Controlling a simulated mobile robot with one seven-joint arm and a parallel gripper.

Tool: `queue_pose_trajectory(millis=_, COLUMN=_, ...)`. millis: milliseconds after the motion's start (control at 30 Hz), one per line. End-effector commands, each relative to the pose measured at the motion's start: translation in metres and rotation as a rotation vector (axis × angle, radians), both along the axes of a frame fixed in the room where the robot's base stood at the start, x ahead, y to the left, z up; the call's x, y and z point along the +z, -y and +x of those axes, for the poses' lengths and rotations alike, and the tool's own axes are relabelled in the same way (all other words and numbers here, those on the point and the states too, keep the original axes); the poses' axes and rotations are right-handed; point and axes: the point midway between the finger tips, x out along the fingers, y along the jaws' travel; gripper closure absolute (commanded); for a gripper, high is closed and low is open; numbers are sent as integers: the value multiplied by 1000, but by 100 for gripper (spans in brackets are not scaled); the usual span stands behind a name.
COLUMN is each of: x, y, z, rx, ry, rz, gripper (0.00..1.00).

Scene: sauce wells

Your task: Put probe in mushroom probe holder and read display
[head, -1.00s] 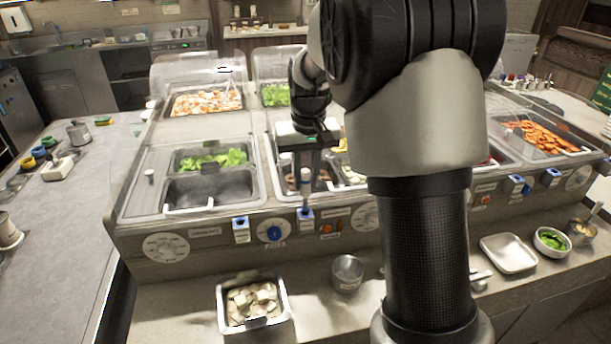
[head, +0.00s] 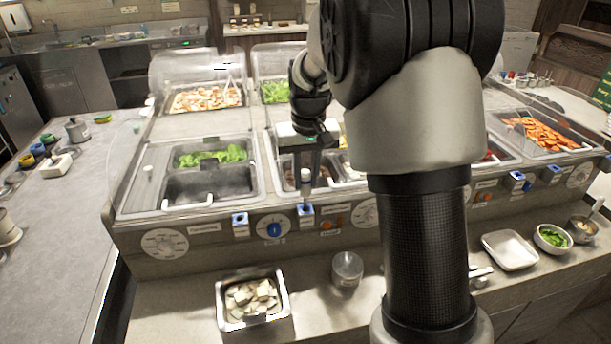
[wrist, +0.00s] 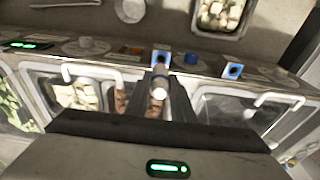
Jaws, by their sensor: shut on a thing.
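My gripper (head: 305,177) is shut on the probe (head: 305,174), a slim upright piece with a pale top, over the front panel of the sauce wells. In the wrist view the probe (wrist: 160,92) shows its white end between the dark fingers. A blue holder (head: 306,210) on the panel is directly below the probe; it also shows in the wrist view (wrist: 161,57). I cannot tell whether the probe's tip is inside it. A second blue holder (head: 240,219) is to the left. A small dark display (wrist: 30,44) with green marks is at the wrist view's left; its reading is illegible.
A well with pale chunks (wrist: 75,96) and brown pieces is beside my gripper. Lettuce (head: 212,157) is in a well to the left. A pan of pale cubes (head: 252,298) and a round cup (head: 347,270) stand on the front ledge. My arm covers the right middle.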

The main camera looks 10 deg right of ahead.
Motion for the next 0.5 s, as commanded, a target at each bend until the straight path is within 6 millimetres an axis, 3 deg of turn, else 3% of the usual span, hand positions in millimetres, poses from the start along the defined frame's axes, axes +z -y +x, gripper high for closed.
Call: queue_pose_trajectory(millis=500, x=-14, y=0, z=0, rx=0, ry=0, rz=0, gripper=100)
